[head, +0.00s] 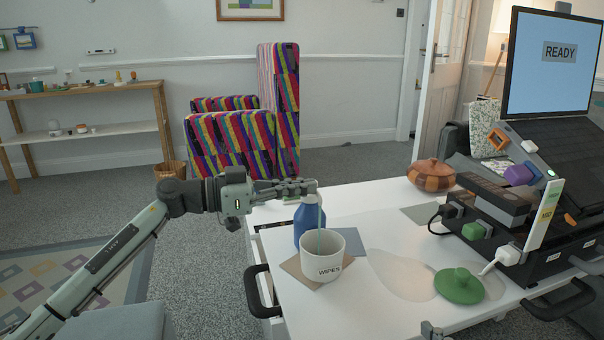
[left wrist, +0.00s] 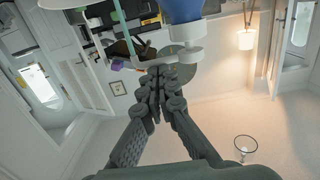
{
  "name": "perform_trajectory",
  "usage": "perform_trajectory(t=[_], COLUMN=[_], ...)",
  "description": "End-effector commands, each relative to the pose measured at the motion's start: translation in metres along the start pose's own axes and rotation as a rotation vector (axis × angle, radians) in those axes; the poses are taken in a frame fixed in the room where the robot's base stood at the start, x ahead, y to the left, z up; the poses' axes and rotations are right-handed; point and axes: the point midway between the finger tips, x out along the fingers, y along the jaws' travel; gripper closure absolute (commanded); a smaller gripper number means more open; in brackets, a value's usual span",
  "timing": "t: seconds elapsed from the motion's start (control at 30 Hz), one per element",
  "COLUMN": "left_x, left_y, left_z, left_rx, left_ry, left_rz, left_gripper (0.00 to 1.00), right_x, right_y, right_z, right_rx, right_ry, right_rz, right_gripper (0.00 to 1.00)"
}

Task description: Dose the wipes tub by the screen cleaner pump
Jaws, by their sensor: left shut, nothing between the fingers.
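The wipes tub (head: 322,266), white and labelled WIPES, stands upright and uncovered on a brown mat (head: 300,275). The screen cleaner pump (head: 308,226) is a blue bottle just behind it; its blue body (left wrist: 182,10) and white neck show in the left wrist view. My left gripper (head: 312,186) is shut and empty, with its fingertips (left wrist: 160,75) at the pump's top, partly hiding the pump head. A thin teal line (head: 319,217) runs from the pump's spout down into the tub, like a stream of liquid. A small grey part, perhaps my right gripper (head: 432,331), shows at the bottom edge.
A green knobbed lid (head: 460,286) lies on the white table (head: 375,315) to the right, near a pale patch. A wooden lidded pot (head: 431,176) stands at the back. A black equipment stand with a READY screen (head: 548,62) fills the right. A blue-grey mat lies behind the tub.

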Motion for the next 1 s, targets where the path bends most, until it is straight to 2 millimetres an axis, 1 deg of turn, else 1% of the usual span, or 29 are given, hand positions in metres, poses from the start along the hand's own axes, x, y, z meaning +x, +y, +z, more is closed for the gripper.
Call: perform_trajectory(t=[0.1,0.2,0.5,0.63,0.77,0.87,1.0], left_x=[0.0,0.0,0.0,-0.001,-0.002,-0.004,-0.006], left_y=[0.0,0.0,0.0,0.0,-0.001,-0.002,-0.004], left_z=[0.005,0.006,0.006,0.005,0.001,-0.003,-0.008], left_rx=[-0.003,-0.003,-0.003,-0.003,-0.004,-0.004,-0.003], left_ry=[-0.005,-0.005,-0.007,-0.007,-0.007,-0.006,-0.005], left_rz=[0.0,0.0,0.0,0.0,0.0,-0.001,-0.001], left_gripper=[1.0,1.0,1.0,1.0,1.0,1.0,1.0], right_x=[-0.001,-0.001,-0.001,-0.002,-0.006,-0.013,-0.028], right_y=[0.005,0.006,0.006,0.009,0.018,0.028,0.043], right_z=[0.011,0.015,0.014,0.019,0.035,0.054,0.081], right_rx=[-0.006,-0.008,-0.007,-0.01,-0.017,-0.024,-0.03], right_ry=[-0.051,-0.065,-0.062,-0.092,-0.176,-0.271,-0.414], right_rz=[0.01,0.013,0.012,0.019,0.037,0.058,0.091], right_gripper=[0.04,0.04,0.04,0.04,0.04,0.04,0.04])
